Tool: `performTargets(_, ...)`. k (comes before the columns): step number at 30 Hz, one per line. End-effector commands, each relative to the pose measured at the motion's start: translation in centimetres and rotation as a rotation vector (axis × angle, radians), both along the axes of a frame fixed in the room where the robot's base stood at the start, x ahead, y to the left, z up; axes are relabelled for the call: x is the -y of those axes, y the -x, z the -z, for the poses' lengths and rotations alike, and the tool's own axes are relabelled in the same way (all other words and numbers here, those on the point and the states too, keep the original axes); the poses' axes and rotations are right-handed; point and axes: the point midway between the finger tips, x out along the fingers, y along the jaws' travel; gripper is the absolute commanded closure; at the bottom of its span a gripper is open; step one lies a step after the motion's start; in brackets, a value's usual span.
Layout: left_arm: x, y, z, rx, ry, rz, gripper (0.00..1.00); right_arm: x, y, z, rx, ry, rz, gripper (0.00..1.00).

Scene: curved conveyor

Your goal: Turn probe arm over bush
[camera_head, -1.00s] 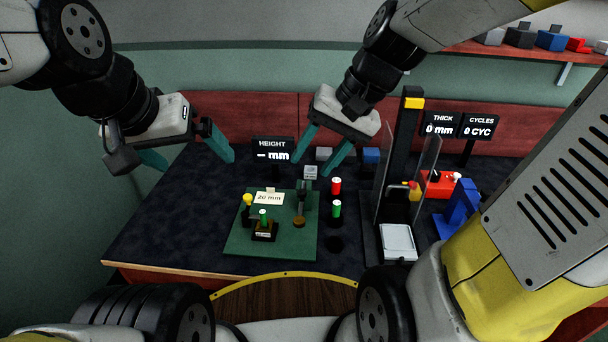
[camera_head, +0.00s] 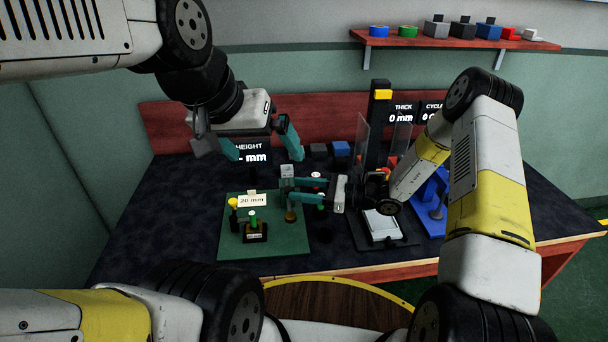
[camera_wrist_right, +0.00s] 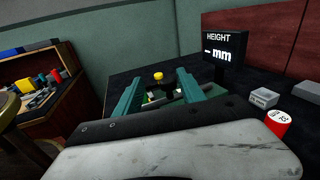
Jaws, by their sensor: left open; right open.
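A green plate (camera_head: 280,245) on the dark table carries a black block with a green-topped peg (camera_head: 254,222), a yellow-topped post (camera_head: 233,203) and a black probe stand (camera_head: 291,203). I cannot tell surely which part is the bush. A "20 mm" card (camera_head: 252,200) stands behind them. My right gripper (camera_head: 292,190) is open, lying sideways at the plate's right side, partly hiding the probe stand. In the right wrist view, the yellow top (camera_wrist_right: 158,76) appears between its teal fingers (camera_wrist_right: 158,84). My left gripper (camera_head: 266,152) is open and empty, above and behind the plate.
The HEIGHT display (camera_head: 250,157) stands behind the plate, partly covered by my left gripper. A grey block (camera_head: 287,171) and red and green-topped cylinders are close to my right gripper. A press column (camera_head: 379,120) with clear panels stands right. The table's left side is clear.

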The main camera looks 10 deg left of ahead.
Motion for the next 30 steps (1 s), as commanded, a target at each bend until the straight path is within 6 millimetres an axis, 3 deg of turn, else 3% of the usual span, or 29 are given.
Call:
performTargets(3, 0.0, 0.0, 0.0, 0.0, 0.0, 0.0, 0.0, -0.3, -0.5, 1.4, -0.048, -0.031, 0.039, 0.53)
performTargets(8, 0.0, 0.0, 0.0, 0.0, 0.0, 0.0, 0.0, -1.0, -0.8, 1.9, -0.064, -0.041, 0.054, 0.53)
performTargets(21, 0.0, 0.0, 0.0, 0.0, 0.0, 0.0, 0.0, -7.3, -1.5, 1.8, -0.061, -0.04, 0.051, 0.53)
performTargets(30, 0.0, 0.0, 0.0, 0.0, 0.0, 0.0, 0.0, -8.1, -1.6, 1.9, -0.062, -0.039, 0.053, 0.53)
